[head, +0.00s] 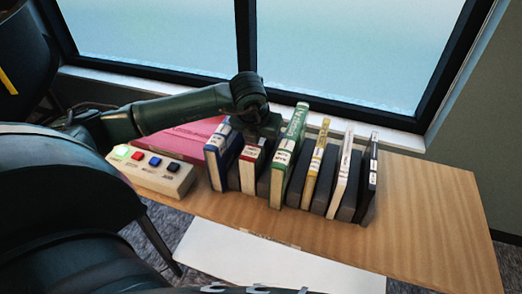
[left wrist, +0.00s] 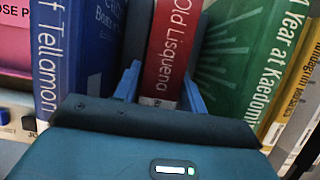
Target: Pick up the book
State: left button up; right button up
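Several upright books stand in a row on the wooden table, spines toward me. The red book (head: 251,163) is between the blue book (head: 222,157) and the taller green book (head: 288,160). In the left wrist view the red book (left wrist: 172,50) shows a spine reading "Old Lisquena". My left gripper (head: 262,130) is over the top of the red book. Its two blue fingers (left wrist: 163,88) lie close on either side of the red book; whether they press on it I cannot tell. The red book stands level with its neighbours. My right gripper is not in view.
A yellow book (head: 318,165), a white book (head: 341,172) and a black book (head: 369,180) stand to the right, with dark dividers between. A button box (head: 150,172) and a pink book (head: 185,138) are at left. The table (head: 430,220) is clear at right. A window is behind.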

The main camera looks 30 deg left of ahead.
pick_arm(q)
grip_shut()
jog(key=shift+r, duration=0.1)
notch_tip(320, 180, up, 10)
jog(key=shift+b, duration=0.8)
